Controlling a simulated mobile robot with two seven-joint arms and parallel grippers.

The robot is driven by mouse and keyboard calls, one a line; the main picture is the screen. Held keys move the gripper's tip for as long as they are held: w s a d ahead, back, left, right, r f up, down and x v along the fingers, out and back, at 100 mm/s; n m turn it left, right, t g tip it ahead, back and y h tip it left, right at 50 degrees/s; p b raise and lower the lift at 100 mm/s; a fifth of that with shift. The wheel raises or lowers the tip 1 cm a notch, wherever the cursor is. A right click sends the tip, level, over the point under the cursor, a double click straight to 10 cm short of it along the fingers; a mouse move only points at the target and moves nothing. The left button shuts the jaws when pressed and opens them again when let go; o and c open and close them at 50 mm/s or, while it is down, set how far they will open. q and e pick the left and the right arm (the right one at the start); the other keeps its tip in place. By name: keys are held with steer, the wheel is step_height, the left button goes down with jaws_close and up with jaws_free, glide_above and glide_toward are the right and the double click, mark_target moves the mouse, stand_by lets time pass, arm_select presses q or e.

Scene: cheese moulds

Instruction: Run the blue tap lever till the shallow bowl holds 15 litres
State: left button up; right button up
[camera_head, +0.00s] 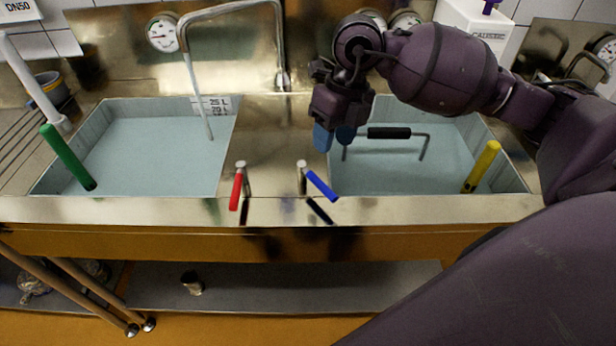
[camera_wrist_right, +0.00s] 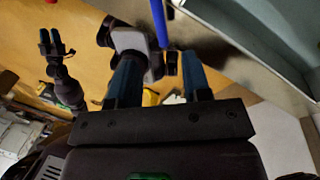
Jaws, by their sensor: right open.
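The blue tap lever (camera_head: 321,186) points down to the right on the steel front between two basins. In the right wrist view the blue lever (camera_wrist_right: 159,22) lies ahead of my finger gap. My right gripper (camera_head: 335,138), with blue fingers, is open and empty above and behind the lever, apart from it. The spout (camera_head: 232,6) swings over the left basin (camera_head: 80,204), and a thin pale stream falls from it. A litre scale (camera_head: 211,105) stands at that basin's back; its lower marks are hidden. I cannot tell which basin is shallower. My left gripper (camera_wrist_right: 52,42) shows small in the wrist view.
A red lever (camera_head: 236,190) sits left of the blue one. The right basin (camera_head: 440,207) holds a black-gripped bent rod (camera_head: 388,133) and a yellow handle (camera_head: 482,166). A green handle (camera_head: 68,157) leans in the left basin. Gauges (camera_head: 163,33) are on the back wall.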

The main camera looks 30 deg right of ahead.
mark_target(323, 183)
steer(key=f, duration=0.3)
steer(key=a+f, duration=0.1)
steer(key=f, duration=0.2)
steer(key=a+f, duration=0.1)
steer(key=f, duration=0.3)
steer(key=shift+s+b, duration=0.2)
steer(key=shift+b, duration=0.1)
jaws_close()
